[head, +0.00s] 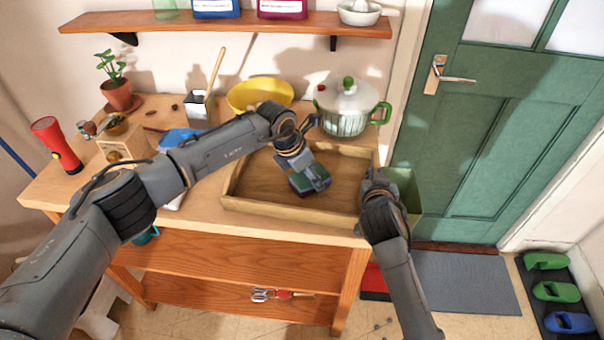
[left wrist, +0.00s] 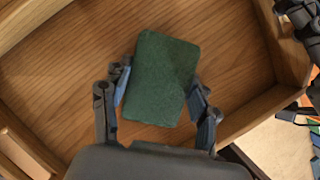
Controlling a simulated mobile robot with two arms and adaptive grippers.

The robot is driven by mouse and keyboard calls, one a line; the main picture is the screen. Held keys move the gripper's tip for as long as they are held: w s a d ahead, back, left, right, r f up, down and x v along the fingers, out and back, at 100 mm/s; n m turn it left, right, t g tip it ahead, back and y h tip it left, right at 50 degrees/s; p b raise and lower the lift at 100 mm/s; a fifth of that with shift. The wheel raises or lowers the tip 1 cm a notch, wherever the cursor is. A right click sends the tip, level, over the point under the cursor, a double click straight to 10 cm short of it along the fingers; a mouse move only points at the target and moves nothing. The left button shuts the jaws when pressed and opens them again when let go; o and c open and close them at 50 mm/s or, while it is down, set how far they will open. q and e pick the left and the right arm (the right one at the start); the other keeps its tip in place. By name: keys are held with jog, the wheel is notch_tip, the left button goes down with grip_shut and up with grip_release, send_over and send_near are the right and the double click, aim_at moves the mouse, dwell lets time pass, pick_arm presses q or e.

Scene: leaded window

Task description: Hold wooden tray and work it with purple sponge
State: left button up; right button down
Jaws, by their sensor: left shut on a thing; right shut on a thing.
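The wooden tray (head: 292,213) lies on the workbench, its front wall along the bench's front edge. My left gripper (head: 312,182) reaches over the tray and is shut on the purple sponge (head: 306,183). The sponge shows a green face and a purple side low over the tray floor; I cannot tell whether it touches. In the left wrist view the sponge's green face (left wrist: 163,78) sits between both fingers, above the bare tray floor (left wrist: 70,85). My right gripper (head: 379,180) is shut on the tray's right wall; its fingertips are partly hidden.
Behind the tray stand a white and green pot (head: 345,108) and a yellow bowl (head: 260,93). A blue thing (head: 180,137) lies left, partly behind my left arm. A red flashlight (head: 55,143) and a potted plant (head: 117,90) stand farther left. A shelf (head: 225,24) hangs above.

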pick_arm(q)
jog(key=shift+s+d+f, duration=0.1)
jog(key=shift+s+d, duration=0.1)
jog(key=shift+d, duration=0.4)
jog(key=shift+r, duration=3.05)
jog(key=shift+r, duration=0.1)
jog(key=shift+r, duration=1.4)
pick_arm(e)
jog(key=c, duration=1.4)
grip_release()
